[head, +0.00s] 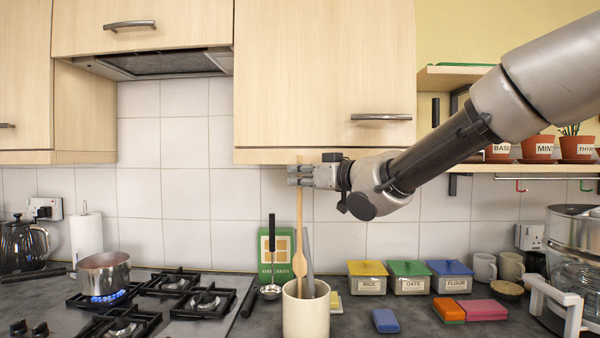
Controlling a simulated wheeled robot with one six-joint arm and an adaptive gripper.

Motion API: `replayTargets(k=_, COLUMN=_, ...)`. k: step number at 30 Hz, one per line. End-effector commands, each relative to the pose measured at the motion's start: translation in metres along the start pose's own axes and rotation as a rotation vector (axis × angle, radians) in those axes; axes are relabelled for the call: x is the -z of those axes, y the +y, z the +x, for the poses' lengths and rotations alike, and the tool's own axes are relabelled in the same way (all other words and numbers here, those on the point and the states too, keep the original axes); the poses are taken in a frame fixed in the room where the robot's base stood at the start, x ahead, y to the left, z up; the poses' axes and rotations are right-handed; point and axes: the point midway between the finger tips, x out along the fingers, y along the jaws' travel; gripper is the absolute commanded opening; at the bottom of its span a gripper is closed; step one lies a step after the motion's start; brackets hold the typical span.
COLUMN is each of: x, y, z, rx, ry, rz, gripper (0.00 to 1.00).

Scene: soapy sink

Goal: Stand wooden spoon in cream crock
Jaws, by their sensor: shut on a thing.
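My gripper (300,176) is shut on the upper part of the wooden spoon (299,225), in front of the tiled wall. The spoon hangs nearly upright, with its wide end (299,264) low, just over the mouth of the cream crock (306,317). A thin wooden length shows below the wide end, down to the crock's opening. I cannot tell whether it belongs to the held spoon or to another utensil. The crock stands upright on the counter, its base cut off by the picture's lower edge. A grey flat utensil (309,262) rises from it on the right.
A black-handled ladle (271,250) is upright left of the crock, before a green box (265,243). The hob with a pan (102,275) over a blue flame is left. Lidded tins (410,278), sponges (385,320) and a steel pot (573,225) are right.

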Motion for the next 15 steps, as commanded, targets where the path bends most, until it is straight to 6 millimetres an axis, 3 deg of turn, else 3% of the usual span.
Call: replayTargets(k=15, x=-0.046, y=0.000, z=0.002, rx=0.000, ry=-0.003, rz=0.001, gripper=0.00)
